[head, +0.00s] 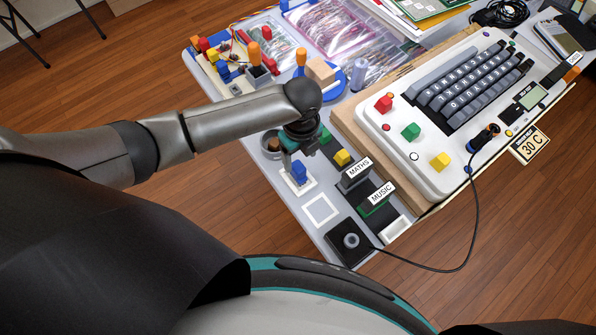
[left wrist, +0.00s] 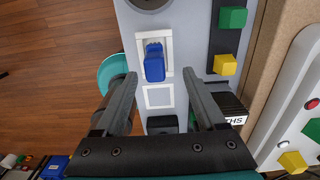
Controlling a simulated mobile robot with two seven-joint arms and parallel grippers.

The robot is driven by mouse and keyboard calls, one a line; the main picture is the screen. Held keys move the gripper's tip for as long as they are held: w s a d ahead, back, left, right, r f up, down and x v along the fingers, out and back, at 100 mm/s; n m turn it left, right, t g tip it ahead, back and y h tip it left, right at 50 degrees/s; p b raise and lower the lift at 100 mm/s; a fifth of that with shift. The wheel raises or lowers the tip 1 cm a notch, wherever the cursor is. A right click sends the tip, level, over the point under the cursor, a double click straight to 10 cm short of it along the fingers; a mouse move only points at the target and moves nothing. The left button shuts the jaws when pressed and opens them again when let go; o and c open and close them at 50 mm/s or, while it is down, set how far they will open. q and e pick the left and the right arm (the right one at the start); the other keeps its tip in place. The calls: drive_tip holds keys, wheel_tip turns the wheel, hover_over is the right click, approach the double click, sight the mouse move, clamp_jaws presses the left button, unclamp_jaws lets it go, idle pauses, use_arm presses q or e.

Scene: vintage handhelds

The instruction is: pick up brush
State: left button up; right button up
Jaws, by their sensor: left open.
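I cannot make out a brush for certain in either view. My left gripper (head: 296,158) is open over the near left part of the grey table. A blue block-like piece (head: 299,175) stands on a white square just below it. In the left wrist view the blue piece (left wrist: 154,66) shows between the open fingers (left wrist: 160,78), with clear space on both sides. I cannot tell whether the fingertips reach down to its height. Nothing is held. My right gripper is not in view.
An empty white square outline (head: 321,208) lies nearer the edge. Black MATHS (head: 355,172) and MUSIC (head: 378,198) blocks stand to the right. A white keyboard device (head: 452,140) lies beyond, with a black cable (head: 440,270) hanging past the edge. Coloured blocks (head: 225,68) crowd the far left.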

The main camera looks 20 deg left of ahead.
sight(298, 167)
use_arm(q)
drive_tip(key=f, duration=0.3)
drive_tip(key=f+b, duration=0.1)
drive_tip(key=shift+s+a+f, duration=0.2)
drive_tip(key=shift+s+f, duration=0.2)
drive_tip(key=shift+f, duration=0.55)
drive_tip(key=shift+c, duration=0.4)
drive_tip(key=shift+w, duration=0.1)
clamp_jaws()
